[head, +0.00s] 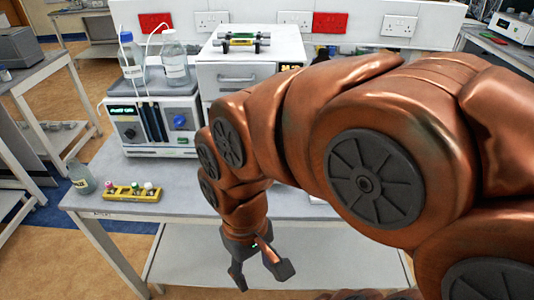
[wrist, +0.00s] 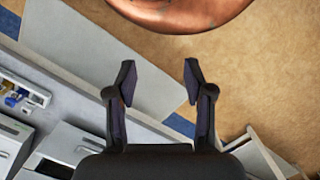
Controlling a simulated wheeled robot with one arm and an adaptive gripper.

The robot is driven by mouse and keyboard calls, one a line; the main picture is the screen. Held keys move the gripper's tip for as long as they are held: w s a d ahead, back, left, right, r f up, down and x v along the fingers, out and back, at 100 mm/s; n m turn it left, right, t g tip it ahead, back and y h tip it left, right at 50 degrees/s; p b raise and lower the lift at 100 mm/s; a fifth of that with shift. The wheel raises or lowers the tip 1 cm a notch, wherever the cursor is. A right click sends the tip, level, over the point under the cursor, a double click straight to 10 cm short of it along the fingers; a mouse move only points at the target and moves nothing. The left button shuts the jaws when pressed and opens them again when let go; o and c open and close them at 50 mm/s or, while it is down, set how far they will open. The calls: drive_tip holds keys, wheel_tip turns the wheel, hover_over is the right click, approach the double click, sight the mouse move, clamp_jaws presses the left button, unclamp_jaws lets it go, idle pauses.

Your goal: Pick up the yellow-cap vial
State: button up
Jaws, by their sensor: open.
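A small yellow rack (head: 133,193) lies on the left front of the grey bench in the head view. It holds a few small vials with pink, white and other caps. They are too small for me to pick out a yellow cap with certainty. My gripper (head: 261,276) points down in front of the bench's front edge, to the right of the rack and well apart from it. It is open, with nothing between its fingers, as the wrist view (wrist: 159,78) also shows.
The grey bench (head: 185,206) carries a clear bottle (head: 81,178) at its left corner, left of the rack. A white pump unit (head: 155,125) with two bottles on top stands behind. A white drawer unit (head: 238,80) is beside it. The bench front between rack and arm is clear.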

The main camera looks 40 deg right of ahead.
drive_tip(key=w+a+r+m+t+y+b, duration=0.1)
drive_tip(key=w+m+y+b, duration=0.15)
drive_tip(key=w, duration=0.35)
drive_tip(key=w+a+r+m+y+b, duration=0.1)
drive_tip(key=w+m, duration=0.2)
drive_tip(key=w, duration=0.4)
drive_tip(key=w+d+r+m+t+y+b, duration=0.1)
drive_tip(key=w+d+m+t+y+b, duration=0.15)
drive_tip(key=w+d+m, duration=0.7)
drive_tip(key=w+d+f+m+t+y+b, duration=0.1)
drive_tip(key=w+d+f+m+t, duration=0.1)
drive_tip(key=d, duration=0.5)
drive_tip(key=w+d+f+m+t+y+b, duration=0.1)
drive_tip(key=w+d+f+m+t, duration=0.1)
drive_tip(key=d+m, duration=0.3)
drive_tip(key=w+d+f+m+t+y+b, duration=0.1)
drive_tip(key=w+d+f+m+t, duration=0.1)
drive_tip(key=d, duration=0.9)
drive_tip(key=shift+w+d+f+m, duration=0.1)
drive_tip(key=shift+w+f+m, duration=0.6)
drive_tip(key=shift+w+f, duration=0.55)
drive_tip(key=shift+w+f+m+t+y, duration=0.2)
drive_tip(key=shift+f+m+t+y, duration=0.15)
drive_tip(key=shift+f+t, duration=0.4)
drive_tip(key=shift+p+x, duration=1.1)
drive_tip(key=shift+x, duration=2.9)
drive_tip(key=shift+w+d, duration=0.1)
drive_tip(key=c, duration=0.9)
